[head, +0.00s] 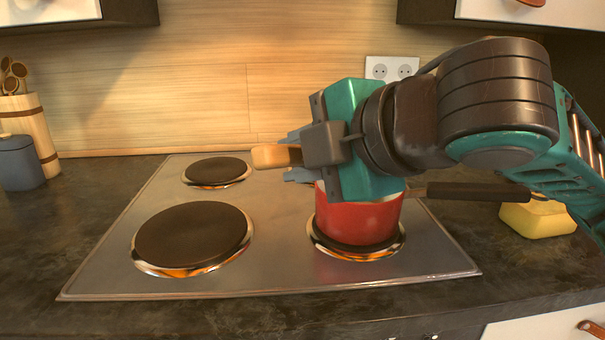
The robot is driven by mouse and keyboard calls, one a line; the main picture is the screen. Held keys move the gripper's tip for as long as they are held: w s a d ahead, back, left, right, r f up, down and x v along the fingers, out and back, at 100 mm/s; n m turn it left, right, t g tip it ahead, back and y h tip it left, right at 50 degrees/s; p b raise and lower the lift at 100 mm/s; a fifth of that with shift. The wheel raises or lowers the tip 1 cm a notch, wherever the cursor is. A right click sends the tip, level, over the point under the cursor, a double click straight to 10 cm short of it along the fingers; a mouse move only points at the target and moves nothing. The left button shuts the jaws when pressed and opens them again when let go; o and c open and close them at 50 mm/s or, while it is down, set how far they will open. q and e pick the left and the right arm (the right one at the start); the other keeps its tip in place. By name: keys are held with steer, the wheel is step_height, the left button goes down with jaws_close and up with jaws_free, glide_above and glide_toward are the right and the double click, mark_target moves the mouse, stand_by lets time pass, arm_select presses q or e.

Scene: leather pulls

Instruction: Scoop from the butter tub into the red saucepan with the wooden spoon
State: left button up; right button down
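The red saucepan (358,222) stands on the right hot plate, its dark handle (472,191) pointing right. My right gripper (296,157) is in front of and over the pan and hides most of its rim and its inside. It is shut on the wooden spoon (272,156), whose light brown end sticks out to the left between the blue-grey fingers. The rest of the spoon is hidden. No clearly recognisable butter tub shows. A yellow block-like thing (540,219) lies to the right of the hob, and I cannot tell if it is the tub. My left gripper is not in view.
The steel hob (270,265) has two empty dark plates, a large one (192,235) and a smaller one (216,171). At the left stand a blue-grey canister (20,163) and a wooden utensil holder (30,125). The dark counter (70,230) left of the hob is free.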

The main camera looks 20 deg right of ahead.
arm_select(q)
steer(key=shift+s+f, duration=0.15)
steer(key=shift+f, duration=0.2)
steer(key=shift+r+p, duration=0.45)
arm_select(e)
steer(key=shift+w+r, duration=0.15)
steer(key=shift+r, duration=0.05)
arm_select(q)
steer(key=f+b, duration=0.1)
steer(key=b, duration=0.1)
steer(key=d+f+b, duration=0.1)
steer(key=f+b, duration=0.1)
steer(key=b, duration=0.1)
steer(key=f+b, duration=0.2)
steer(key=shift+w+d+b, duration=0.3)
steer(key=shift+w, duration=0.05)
arm_select(e)
steer(key=m+t, duration=0.1)
steer(key=t, duration=0.2)
steer(key=shift+m, duration=0.4)
